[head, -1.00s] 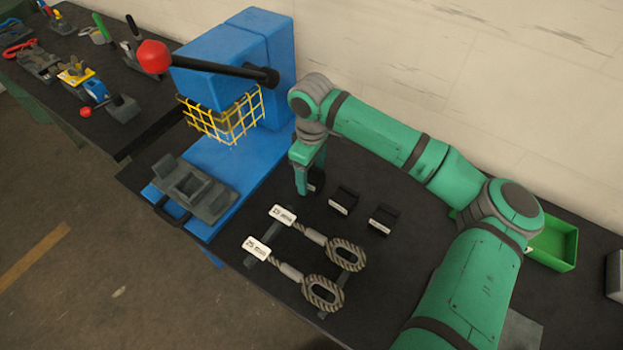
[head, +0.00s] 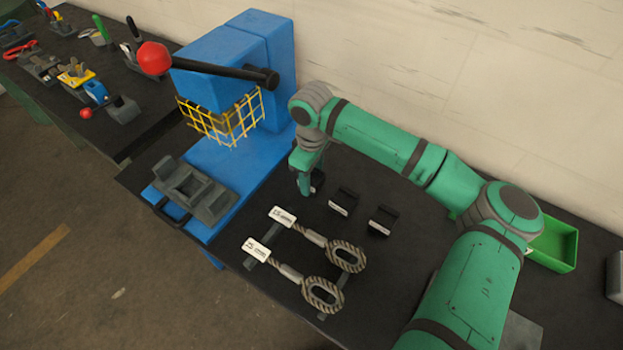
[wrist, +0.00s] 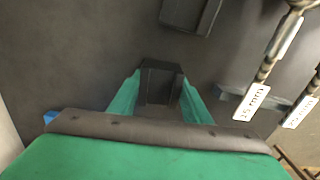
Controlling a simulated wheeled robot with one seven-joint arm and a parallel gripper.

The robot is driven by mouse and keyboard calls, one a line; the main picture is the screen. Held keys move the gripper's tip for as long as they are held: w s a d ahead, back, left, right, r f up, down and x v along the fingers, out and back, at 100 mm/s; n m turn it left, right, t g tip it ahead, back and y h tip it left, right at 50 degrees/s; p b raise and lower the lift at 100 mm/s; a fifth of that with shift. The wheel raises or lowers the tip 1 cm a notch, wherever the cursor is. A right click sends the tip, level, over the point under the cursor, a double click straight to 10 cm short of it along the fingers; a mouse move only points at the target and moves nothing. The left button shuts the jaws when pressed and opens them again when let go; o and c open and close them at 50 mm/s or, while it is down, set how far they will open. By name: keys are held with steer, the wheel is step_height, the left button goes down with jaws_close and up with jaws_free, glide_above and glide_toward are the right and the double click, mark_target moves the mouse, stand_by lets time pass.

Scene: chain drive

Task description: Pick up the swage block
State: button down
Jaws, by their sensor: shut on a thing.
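Three small black blocks stand in a row on the dark bench in the head view. My gripper (head: 305,184) points down at the leftmost swage block (head: 317,181), which is partly hidden behind the fingers. In the wrist view the same block (wrist: 160,84) sits between the two green fingers, and my gripper (wrist: 160,98) is shut on it. It appears at bench level; I cannot tell whether it touches the bench. The middle block (head: 344,201) and the right block (head: 382,220) stand apart from my gripper.
A blue press (head: 235,70) with a yellow guard (head: 222,118) and a red-knobbed lever (head: 154,57) stands to the left. Two tagged rope slings (head: 323,294) lie in front. A green bin (head: 553,243) is at the right, and the wall is behind.

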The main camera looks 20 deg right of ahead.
steer(key=shift+r, duration=0.55)
step_height(320, 180, up, 2)
steer(key=shift+r, duration=0.15)
steer(key=s+a+r, duration=0.7)
steer(key=s+r, duration=0.2)
steer(key=s, duration=0.3)
steer(key=shift+r, duration=0.35)
steer(key=shift+a, duration=0.1)
